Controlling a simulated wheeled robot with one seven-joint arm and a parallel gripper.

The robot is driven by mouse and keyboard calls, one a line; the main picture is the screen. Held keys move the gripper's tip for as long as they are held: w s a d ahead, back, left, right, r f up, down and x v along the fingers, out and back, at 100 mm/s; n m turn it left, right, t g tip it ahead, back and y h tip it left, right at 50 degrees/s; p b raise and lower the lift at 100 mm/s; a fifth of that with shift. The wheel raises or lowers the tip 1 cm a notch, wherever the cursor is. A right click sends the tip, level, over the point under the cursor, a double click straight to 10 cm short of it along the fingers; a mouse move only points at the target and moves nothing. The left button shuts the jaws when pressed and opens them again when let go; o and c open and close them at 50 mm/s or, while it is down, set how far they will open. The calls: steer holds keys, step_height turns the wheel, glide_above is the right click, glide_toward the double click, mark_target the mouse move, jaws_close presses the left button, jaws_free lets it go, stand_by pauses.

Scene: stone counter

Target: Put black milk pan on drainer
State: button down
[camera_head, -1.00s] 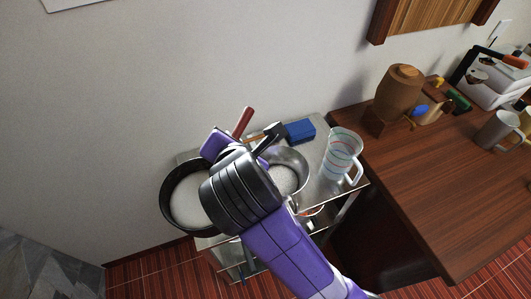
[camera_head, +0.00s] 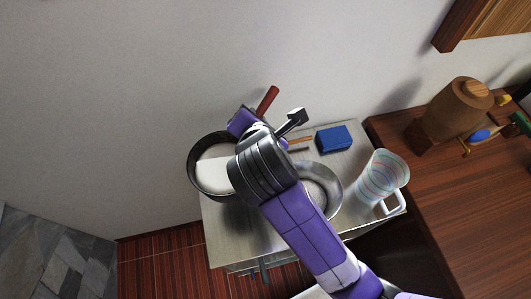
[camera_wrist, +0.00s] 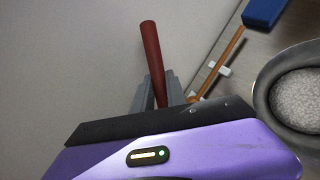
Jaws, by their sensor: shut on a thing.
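The black milk pan (camera_head: 193,172), with a pale, whitish inside, is at the left of the metal counter in the head view, partly past its left edge. It appears raised, with a dark shadow on the counter below. A red handle (camera_head: 267,100), apparently the pan's, sticks up beside my gripper (camera_head: 245,120). In the wrist view my gripper (camera_wrist: 160,95) is shut on this red handle (camera_wrist: 151,50). My arm covers the join between handle and pan. I cannot make out a drainer in these frames.
The metal counter (camera_head: 230,235) holds a steel bowl (camera_head: 333,185) with pale contents, a blue sponge (camera_head: 333,138), a thin brown stick (camera_wrist: 222,62) and a clear measuring jug (camera_head: 375,180). A wooden counter (camera_head: 460,220) with a brown jar (camera_head: 460,108) lies right. A wall stands behind.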

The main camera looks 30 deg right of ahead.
step_height(320, 180, down, 15)
steer(key=shift+r, duration=0.1)
stand_by(0.5)
steer(key=c, duration=1.3)
jaws_free()
steer(key=shift+c, duration=0.2)
